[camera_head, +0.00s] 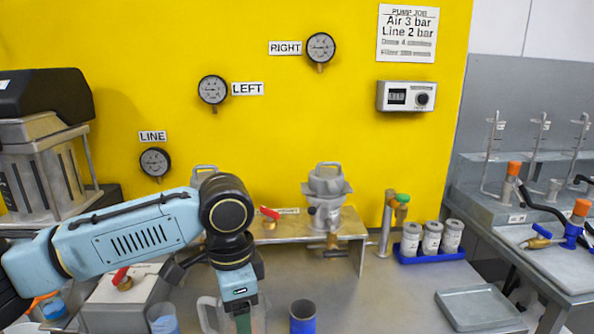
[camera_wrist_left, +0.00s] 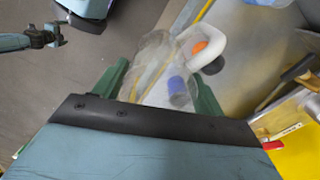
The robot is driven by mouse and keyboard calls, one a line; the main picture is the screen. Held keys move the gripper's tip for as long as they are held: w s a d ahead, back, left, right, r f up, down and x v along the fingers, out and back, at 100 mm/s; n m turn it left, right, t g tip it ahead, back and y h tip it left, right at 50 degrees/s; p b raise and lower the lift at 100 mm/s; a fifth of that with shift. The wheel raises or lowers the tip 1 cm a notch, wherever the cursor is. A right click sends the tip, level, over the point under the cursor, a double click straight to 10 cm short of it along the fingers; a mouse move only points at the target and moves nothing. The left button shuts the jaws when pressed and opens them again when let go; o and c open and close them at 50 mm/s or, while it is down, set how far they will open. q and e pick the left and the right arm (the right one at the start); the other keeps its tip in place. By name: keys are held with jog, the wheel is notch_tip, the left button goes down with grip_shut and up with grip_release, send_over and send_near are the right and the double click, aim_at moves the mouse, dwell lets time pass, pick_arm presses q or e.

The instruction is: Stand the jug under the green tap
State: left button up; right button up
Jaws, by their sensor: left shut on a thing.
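The clear jug (camera_head: 208,314) is at the bottom of the head view, partly hidden by my left gripper (camera_head: 243,322) and cut off by the frame edge. In the left wrist view the see-through jug (camera_wrist_left: 150,62) lies between the two green fingers, and my left gripper (camera_wrist_left: 163,75) is shut on it. The green tap (camera_head: 402,199) is on a grey post toward the back right of the bench, well right of the jug. My right gripper is not in the head view; a light-blue arm end (camera_wrist_left: 40,38) in the wrist view may be it.
A blue-banded cylinder (camera_head: 302,317) stands close right of the jug. A metal stand (camera_head: 350,222) with a valve body is behind. Right of the tap is a blue tray (camera_head: 432,256) with several cans; a grey tray (camera_head: 478,308) lies in front.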

pick_arm(q)
jog(key=s+a+f+n, duration=0.2)
jog(key=a+f+n, duration=0.3)
jog(key=a+n, duration=0.5)
jog(key=n, duration=0.3)
jog(key=shift+s+a+f, duration=0.15)
jog(key=shift+a, duration=0.2)
pick_arm(e)
jog(key=shift+a, duration=1)
jog(key=shift+d, duration=0.25)
jog(key=shift+w, duration=0.1)
